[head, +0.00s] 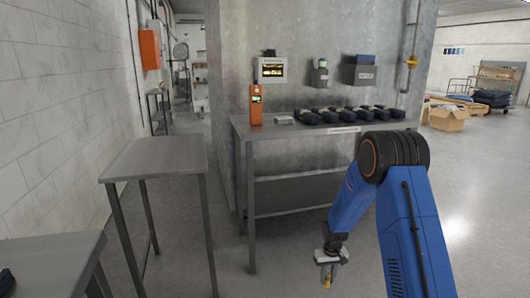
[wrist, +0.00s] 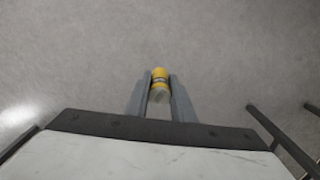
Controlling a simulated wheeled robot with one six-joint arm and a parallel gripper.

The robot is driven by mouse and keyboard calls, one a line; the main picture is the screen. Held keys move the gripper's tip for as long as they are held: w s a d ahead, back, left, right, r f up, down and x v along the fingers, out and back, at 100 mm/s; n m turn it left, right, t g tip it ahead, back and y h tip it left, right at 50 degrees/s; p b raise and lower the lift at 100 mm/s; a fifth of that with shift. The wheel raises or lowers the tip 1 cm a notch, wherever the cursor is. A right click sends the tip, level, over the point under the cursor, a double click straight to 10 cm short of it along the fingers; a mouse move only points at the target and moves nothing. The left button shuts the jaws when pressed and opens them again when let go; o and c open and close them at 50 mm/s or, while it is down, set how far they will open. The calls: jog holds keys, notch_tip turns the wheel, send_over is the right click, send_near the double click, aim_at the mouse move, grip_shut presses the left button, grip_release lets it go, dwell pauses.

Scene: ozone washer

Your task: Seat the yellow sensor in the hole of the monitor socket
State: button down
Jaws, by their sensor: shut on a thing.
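My gripper (head: 328,273) hangs low over the floor, in front of and below the grey workbench, pointing down. It is shut on the yellow sensor (wrist: 160,76). In the wrist view the sensor is a small yellow cylinder with a greyish end, between the two grey fingers. I cannot tell for sure which item is the monitor socket.
The grey workbench (head: 240,127) carries a row of dark items (head: 345,115) and a small grey block (head: 284,120). A bare side table (head: 155,157) stands to the left. A cardboard box (head: 449,119) lies far right. Open floor (head: 480,220) spreads right.

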jog(key=shift+m, duration=0.7)
jog(key=f, duration=0.1)
jog(key=s+d+f, duration=0.1)
jog(key=f, duration=0.1)
jog(key=s+d+f, duration=0.1)
jog(key=f, duration=0.1)
jog(key=shift+s+d, duration=0.15)
jog(key=shift+d, duration=0.05)
